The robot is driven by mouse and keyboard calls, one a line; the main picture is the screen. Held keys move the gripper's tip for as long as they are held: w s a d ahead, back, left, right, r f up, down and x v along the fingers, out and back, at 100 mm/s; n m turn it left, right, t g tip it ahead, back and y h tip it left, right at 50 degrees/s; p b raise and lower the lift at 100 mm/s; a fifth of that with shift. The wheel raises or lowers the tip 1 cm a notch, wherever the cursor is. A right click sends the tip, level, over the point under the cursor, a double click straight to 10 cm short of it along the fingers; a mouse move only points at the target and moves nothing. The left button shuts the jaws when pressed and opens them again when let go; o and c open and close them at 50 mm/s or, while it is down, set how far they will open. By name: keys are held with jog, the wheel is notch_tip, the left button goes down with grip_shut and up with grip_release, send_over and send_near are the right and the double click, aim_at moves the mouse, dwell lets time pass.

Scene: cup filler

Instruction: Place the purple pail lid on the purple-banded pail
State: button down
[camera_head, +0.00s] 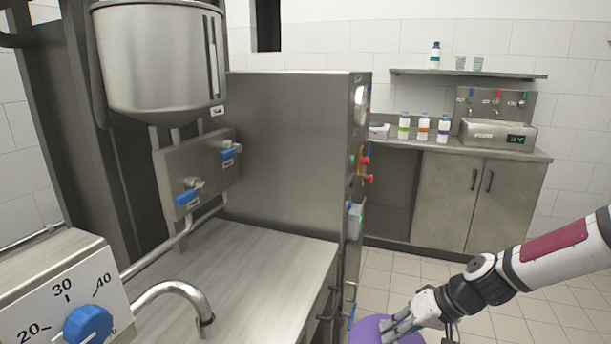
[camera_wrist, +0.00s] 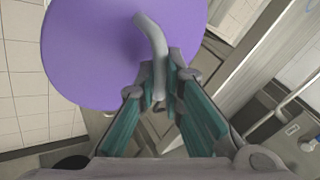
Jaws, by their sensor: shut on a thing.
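The purple pail lid (camera_wrist: 90,50) is a round purple disc with a curved grey handle (camera_wrist: 152,45). My gripper (camera_wrist: 160,88) is shut on the lid's handle, with the handle's lower end between its fingertips. In the head view the lid (camera_head: 368,330) shows only partly at the bottom edge, under my gripper (camera_head: 392,329), and is held out over the tiled floor. No purple-banded pail can be made out in either view.
A steel counter (camera_head: 250,250) with a curved spout (camera_head: 175,290) is at the left, below a steel hopper (camera_head: 158,60). A tall steel cabinet (camera_head: 290,130) stands mid-view. Bottles (camera_head: 423,127) stand on the back counter (camera_head: 515,153). The floor (camera_head: 400,280) between is open.

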jog(key=s+r+p, duration=0.5)
jog(key=r+p, duration=0.3)
jog(key=shift+r, duration=0.25)
jog(key=shift+w+f, duration=0.1)
